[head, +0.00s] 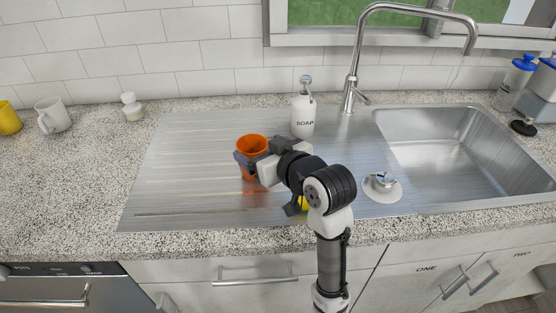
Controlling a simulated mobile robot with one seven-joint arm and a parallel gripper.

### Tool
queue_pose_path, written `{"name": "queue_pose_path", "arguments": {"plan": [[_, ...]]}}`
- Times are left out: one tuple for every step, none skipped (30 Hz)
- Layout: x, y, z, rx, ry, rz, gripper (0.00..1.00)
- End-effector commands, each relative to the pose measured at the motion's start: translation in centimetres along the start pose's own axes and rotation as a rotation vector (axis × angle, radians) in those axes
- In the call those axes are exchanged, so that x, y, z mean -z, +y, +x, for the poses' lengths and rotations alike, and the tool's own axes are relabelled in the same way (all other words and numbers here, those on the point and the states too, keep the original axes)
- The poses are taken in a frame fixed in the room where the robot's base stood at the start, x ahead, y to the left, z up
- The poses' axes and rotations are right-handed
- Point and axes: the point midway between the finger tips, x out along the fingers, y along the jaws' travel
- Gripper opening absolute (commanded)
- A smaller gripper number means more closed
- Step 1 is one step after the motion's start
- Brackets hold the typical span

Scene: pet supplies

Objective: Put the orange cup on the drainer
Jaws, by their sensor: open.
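The orange cup (251,145) stands upright on the ribbed steel drainer (185,160) left of the sink, with its open mouth upward. My gripper (250,163) is open, low at the cup, coming from the right. One dark finger shows at the cup's left side, and the other finger and the gripper body hide part of its right side. I cannot tell whether the fingers touch the cup.
A white soap bottle (303,115) stands behind my gripper, near the tall tap (353,80). The sink basin (455,150) is at the right. A drain plug (381,184) lies right of my arm. A white mug (53,115) and yellow cup (9,118) stand far left.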

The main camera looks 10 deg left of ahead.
Motion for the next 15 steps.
{"name": "queue_pose_path", "arguments": {"plan": [[-0.2,0.1,-1.3,-0.006,0.004,-0.004,0.84],[-0.2,0.1,-2.1,-0.006,0.004,-0.004,0.84],[-0.2,0.1,-3.1,-0.005,0.003,-0.004,0.84],[-0.6,0.1,-3.2,-0.004,0.002,-0.005,0.84],[-0.7,0.1,-3.1,-0.002,0.002,-0.007,0.84],[-0.7,0.2,-3.2,-0.001,0.001,-0.007,0.84],[-0.7,0.2,-3.4,-0.002,0.002,-0.006,0.84],[-0.6,0.3,-3.5,-0.001,0.003,-0.006,0.84],[-0.7,0.3,-3.7,-0.001,0.002,-0.006,0.84],[-0.7,0.3,-3.9,-0.001,0.002,-0.005,0.84],[-0.6,0.3,-4.0,-0.001,0.003,-0.006,0.84],[-0.6,0.3,-4.2,-0.001,0.003,-0.005,0.84],[-0.6,0.2,-4.4,-0.002,0.002,-0.005,0.84],[-0.6,0.2,-4.5,-0.001,0.002,-0.005,0.84],[-0.6,0.1,-4.7,-0.001,0.002,-0.005,0.84]]}}
